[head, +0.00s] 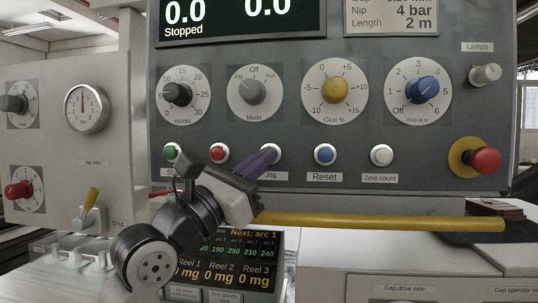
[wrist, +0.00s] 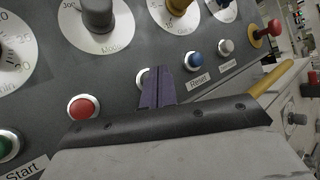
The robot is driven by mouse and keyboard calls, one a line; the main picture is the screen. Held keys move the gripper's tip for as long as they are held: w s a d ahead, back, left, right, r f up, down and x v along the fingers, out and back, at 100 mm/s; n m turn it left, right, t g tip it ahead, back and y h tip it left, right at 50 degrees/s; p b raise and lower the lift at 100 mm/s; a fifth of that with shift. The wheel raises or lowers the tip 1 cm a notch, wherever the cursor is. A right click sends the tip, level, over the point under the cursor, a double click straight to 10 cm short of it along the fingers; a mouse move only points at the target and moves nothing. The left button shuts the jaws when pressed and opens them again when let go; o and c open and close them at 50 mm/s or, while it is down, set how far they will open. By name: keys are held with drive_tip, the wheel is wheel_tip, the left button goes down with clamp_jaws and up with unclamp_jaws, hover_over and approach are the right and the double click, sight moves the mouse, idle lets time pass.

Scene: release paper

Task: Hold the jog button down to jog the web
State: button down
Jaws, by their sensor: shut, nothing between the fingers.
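My gripper (head: 270,153) is shut, its purple fingers pressed together with nothing between them. The fingertips are at the jog button's place, above the "Jog" label (head: 270,176). I cannot tell whether the tips touch or press the button. The display (head: 240,18) reads 0.0 and "Stopped". The grey mode knob (head: 253,91) has Jog, Off and Run marks; its pointer seems turned toward Jog.
The red button (head: 218,153) is left of the fingers and the blue reset button (head: 325,153) right. A white zero count button (head: 381,155) and red emergency knob (head: 485,160) are farther right. A yellow bar (head: 380,220) runs below the panel.

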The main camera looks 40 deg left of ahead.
drive_tip(key=shift+w, duration=0.1)
drive_tip(key=shift+w+a, duration=0.2)
drive_tip(key=shift+w, duration=0.1)
